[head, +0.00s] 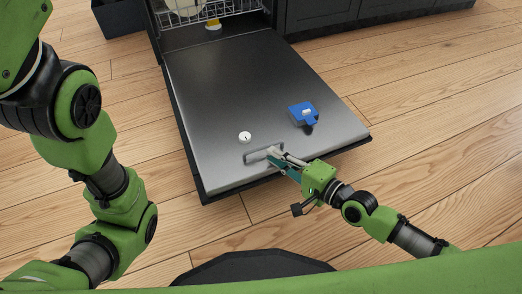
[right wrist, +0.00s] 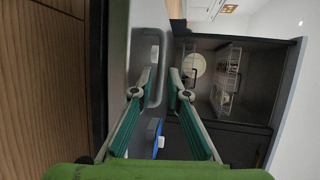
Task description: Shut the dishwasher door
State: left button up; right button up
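The dishwasher door (head: 225,80) is folded down and lies nearly flat, its grey inner side facing up. My right gripper (head: 275,155) is over that free end, beside the recess. In the right wrist view its two green-and-grey fingers (right wrist: 161,76) are apart, with nothing clearly held between them. Whether a fingertip touches the door I cannot tell. My left arm shows at the left, but its gripper is out of view.
The dishwasher's wire rack (head: 225,10) with dishes shows at the top, inside the opening. Dark cabinets (head: 330,12) stand right of it and a dark box (head: 118,17) stands left. Wooden floor (head: 440,90) on both sides of the door is clear.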

aim_at(261, 147)
jog(key=b+x, duration=0.2)
jog(key=x, duration=0.4)
grip_shut()
